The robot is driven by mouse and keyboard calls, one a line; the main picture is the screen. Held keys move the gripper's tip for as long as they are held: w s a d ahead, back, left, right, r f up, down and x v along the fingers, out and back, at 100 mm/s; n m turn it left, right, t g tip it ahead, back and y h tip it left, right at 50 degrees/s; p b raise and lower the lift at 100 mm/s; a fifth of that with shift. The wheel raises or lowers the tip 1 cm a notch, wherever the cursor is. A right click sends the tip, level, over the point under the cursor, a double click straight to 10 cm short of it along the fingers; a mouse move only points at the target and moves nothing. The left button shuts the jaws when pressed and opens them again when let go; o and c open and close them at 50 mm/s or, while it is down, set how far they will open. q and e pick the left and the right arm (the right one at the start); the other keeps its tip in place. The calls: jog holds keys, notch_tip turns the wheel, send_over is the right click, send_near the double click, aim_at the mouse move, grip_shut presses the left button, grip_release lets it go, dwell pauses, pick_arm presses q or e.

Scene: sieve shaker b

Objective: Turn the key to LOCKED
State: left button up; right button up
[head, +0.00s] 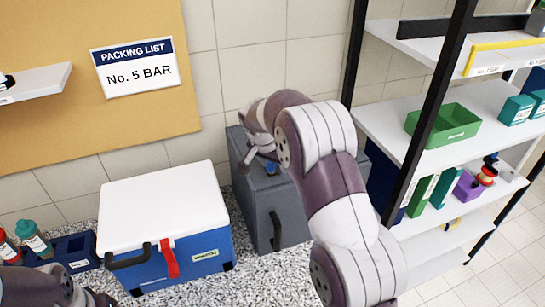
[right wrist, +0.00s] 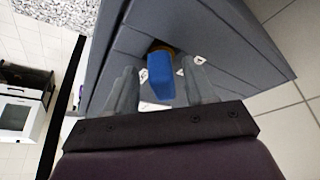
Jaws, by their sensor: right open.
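The blue key (right wrist: 161,74) sticks out of a brass-coloured lock in the grey cabinet (head: 276,212). In the head view a small blue part of the key (head: 270,169) shows on the cabinet's top. My right gripper (head: 258,160) is over the cabinet. In the right wrist view its two fingers (right wrist: 160,84) are open, one on each side of the key, with visible gaps. White marks sit beside the lock, too small to read. My left gripper (head: 101,298) shows only partly at the bottom left edge; its jaws cannot be made out.
A blue cool box (head: 187,261) with a white lid and red latch stands left of the cabinet on the speckled counter. Bottles (head: 34,238) and a dark blue rack (head: 72,251) are farther left. A shelf unit (head: 398,148) with a green bin (head: 443,127) stands at the right.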

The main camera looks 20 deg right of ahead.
jog(key=shift+a, duration=0.4)
jog(key=c, duration=0.5)
grip_shut()
jog(key=shift+d, duration=0.2)
jog(key=shift+f+m+b, duration=0.25)
jog(key=shift+m+b, duration=0.25)
jog(key=shift+b, duration=0.1)
jog(key=shift+r+m+g+h, duration=0.2)
jog(key=shift+m+g+h, duration=0.2)
jog(key=shift+m, duration=0.4)
jog(key=shift+a+r+m+p, duration=0.15)
jog(key=shift+r+m+p, duration=0.2)
jog(key=shift+m+p, duration=0.3)
jog(key=shift+m+g+p, duration=0.35)
jog(key=shift+g+p, duration=0.05)
jog(key=shift+p, duration=0.65)
jog(key=m+g+p, duration=0.1)
jog(key=m+p, duration=0.2)
jog(key=p, duration=0.4)
jog(key=shift+f+m+p, duration=0.25)
jog(key=shift+m+p, duration=0.15)
jog(key=shift+p, duration=0.35)
pick_arm(q)
notch_tip(320, 180, up, 10)
jog(key=shift+a+r, duration=0.2)
jog(key=shift+r, duration=0.05)
